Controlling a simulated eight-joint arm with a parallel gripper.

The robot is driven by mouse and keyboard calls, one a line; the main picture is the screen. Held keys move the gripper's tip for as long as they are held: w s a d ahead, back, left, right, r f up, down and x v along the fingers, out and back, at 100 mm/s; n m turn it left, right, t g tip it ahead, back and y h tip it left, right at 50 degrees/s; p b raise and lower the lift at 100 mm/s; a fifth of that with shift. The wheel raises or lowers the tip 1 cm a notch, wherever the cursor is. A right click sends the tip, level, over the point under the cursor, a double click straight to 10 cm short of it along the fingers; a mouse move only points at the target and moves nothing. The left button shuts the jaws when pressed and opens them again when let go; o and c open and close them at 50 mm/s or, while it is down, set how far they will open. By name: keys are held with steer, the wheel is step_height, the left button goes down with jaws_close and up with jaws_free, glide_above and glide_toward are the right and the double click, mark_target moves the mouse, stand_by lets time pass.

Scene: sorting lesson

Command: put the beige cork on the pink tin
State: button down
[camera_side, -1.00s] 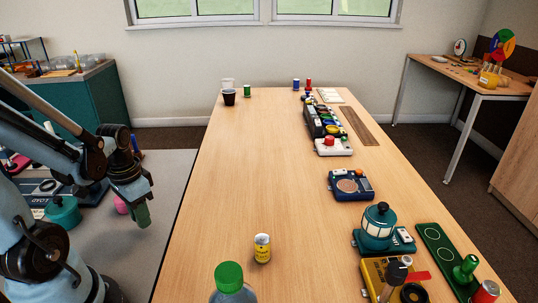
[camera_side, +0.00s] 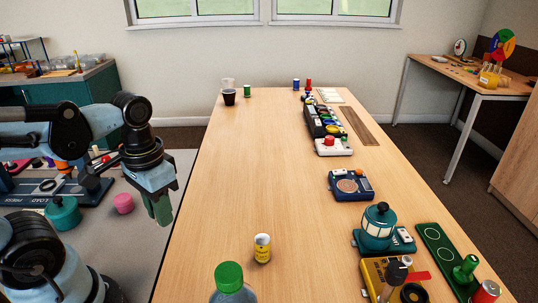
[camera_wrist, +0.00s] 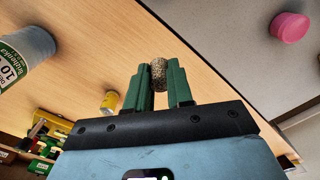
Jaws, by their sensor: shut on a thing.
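The beige cork (camera_wrist: 158,74), speckled, is held between the two green fingers of my gripper (camera_wrist: 159,88) in the wrist view. My gripper also shows in the side view (camera_side: 160,210), pointing down near the left edge of the wooden table; the cork cannot be made out there. The pink tin (camera_side: 123,203) stands on the grey surface, to the left of my gripper and apart from it. The tin also shows at the upper right of the wrist view (camera_wrist: 290,27), with nothing seen on top of it.
A teal pot (camera_side: 62,213) stands left of the pink tin on the grey surface (camera_side: 150,250). On the wooden table (camera_side: 225,190) are a yellow can (camera_side: 262,248), a green-capped bottle (camera_side: 229,278) and several devices along the right. The table's left middle is clear.

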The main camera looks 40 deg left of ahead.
steer(key=shift+w+a+r+n, duration=0.15)
steer(key=shift+a+r+n, duration=0.05)
steer(key=shift+n, duration=0.3)
steer(key=w+a+r+n, duration=0.2)
steer(key=a+n, duration=0.4)
steer(key=n, duration=1)
glide_above(122, 198)
step_height(122, 198, down, 5)
steer(key=shift+w+a+f, duration=0.1)
steer(key=shift+f, duration=2)
steer(key=c, duration=1)
jaws_free()
steer(key=shift+f, duration=0.15)
